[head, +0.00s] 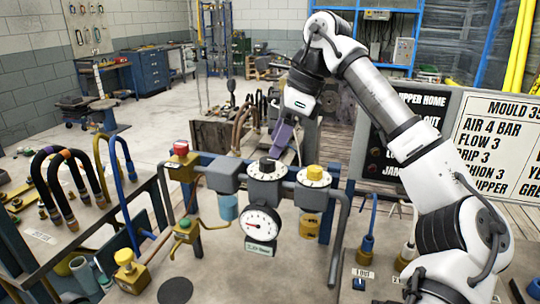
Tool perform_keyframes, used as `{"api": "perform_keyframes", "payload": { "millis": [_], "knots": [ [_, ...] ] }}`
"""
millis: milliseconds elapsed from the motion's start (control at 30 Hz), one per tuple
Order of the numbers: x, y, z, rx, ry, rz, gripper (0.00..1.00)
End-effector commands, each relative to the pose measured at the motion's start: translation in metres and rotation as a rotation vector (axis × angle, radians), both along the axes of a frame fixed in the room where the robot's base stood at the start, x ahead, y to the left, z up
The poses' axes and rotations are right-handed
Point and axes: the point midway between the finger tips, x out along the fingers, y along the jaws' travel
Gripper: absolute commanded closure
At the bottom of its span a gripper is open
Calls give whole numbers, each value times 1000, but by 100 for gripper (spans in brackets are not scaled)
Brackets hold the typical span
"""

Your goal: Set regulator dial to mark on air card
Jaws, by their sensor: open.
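The air regulator (258,190) stands on the bench in the middle, with a black knob (266,165) on a white marked dial. A round white gauge (262,223) with a red needle faces me below it. To its right is a second unit with a yellow knob (314,172) on a white dial. My gripper (277,150) is open, with purple fingers pointing down, just above or behind the black knob; I cannot tell how far apart they are. The white air card (500,140) at right reads "MOULD 35", "AIR 4 BAR", "FLOW 3"; its right side is cut off.
A red-topped valve (181,149), a brass valve with a yellow knob (128,270) and pipes stand left of the regulator. A black board (400,120) stands behind my arm. A black disc (175,291) lies on the bench.

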Motion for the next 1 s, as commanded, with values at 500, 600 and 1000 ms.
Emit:
{"api": "perform_keyframes", "payload": {
  "millis": [500,600,1000],
  "knots": [
    [1,18,-43,2,0,-1,46],
    [1,18,-43,2,0,-1,46],
    [1,18,-42,2,0,0,90]
  ]
}}
